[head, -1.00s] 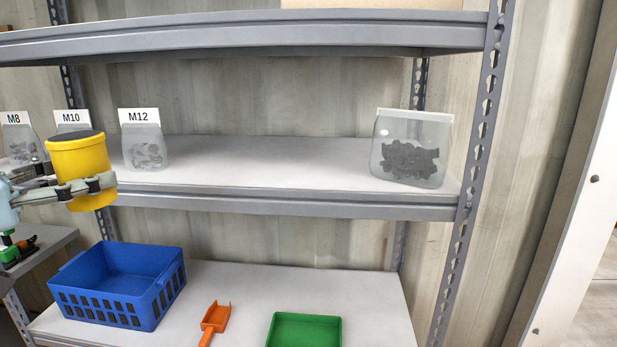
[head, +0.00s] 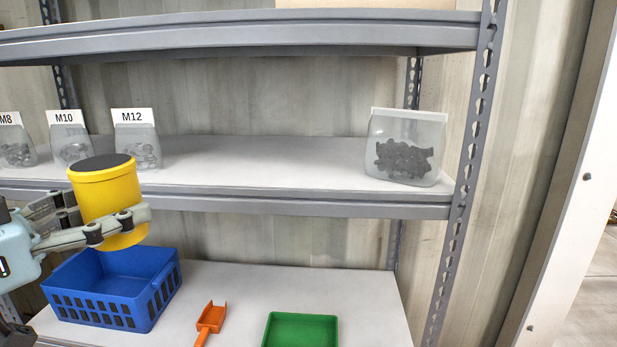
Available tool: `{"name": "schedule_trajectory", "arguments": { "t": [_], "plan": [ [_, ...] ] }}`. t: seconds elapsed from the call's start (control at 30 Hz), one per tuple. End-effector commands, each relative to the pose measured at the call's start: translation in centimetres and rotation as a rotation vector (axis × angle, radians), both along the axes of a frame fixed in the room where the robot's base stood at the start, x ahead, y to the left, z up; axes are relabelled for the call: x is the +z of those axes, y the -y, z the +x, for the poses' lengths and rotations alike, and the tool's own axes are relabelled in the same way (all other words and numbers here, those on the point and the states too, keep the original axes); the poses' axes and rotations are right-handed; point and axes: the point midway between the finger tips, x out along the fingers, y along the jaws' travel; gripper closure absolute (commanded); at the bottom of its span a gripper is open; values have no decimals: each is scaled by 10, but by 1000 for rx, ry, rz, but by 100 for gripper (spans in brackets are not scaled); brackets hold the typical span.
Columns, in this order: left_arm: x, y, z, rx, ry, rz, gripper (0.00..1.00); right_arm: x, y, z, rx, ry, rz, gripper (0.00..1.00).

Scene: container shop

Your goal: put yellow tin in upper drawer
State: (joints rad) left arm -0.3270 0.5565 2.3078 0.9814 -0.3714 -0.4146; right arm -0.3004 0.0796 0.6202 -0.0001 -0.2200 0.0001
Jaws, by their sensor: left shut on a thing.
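The yellow tin (head: 105,190) is a cylinder with a dark lid, at the left of the head view. My left gripper (head: 108,226) comes in from the left and is shut around the tin's lower half. It holds the tin upright, in front of the middle shelf's edge and above the blue basket as seen here. No drawer shows in this view. My right gripper is not in view.
A shelf rack stands ahead. Its middle shelf (head: 270,165) holds bags labelled M8, M10 and M12 (head: 137,150) and a bag of dark pieces (head: 405,155). Below are a blue basket (head: 110,305), an orange scoop (head: 211,318) and a green tray (head: 300,330).

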Motion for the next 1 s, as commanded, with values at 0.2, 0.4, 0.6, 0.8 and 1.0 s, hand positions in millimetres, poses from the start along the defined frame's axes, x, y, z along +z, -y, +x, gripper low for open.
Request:
{"name": "schedule_trajectory", "arguments": {
  "t": [0.2,0.4,0.6,0.8,1.0],
  "plan": [
    [-30,9,1,35,0,0,88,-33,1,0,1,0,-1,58],
    [-79,9,1,34,0,1,88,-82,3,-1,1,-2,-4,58],
    [-143,9,1,34,-5,2,88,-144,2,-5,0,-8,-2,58],
    [-193,9,2,33,-12,1,88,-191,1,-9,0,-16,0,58],
    [-215,9,2,33,-16,2,88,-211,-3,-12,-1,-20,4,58]
  ]
}}
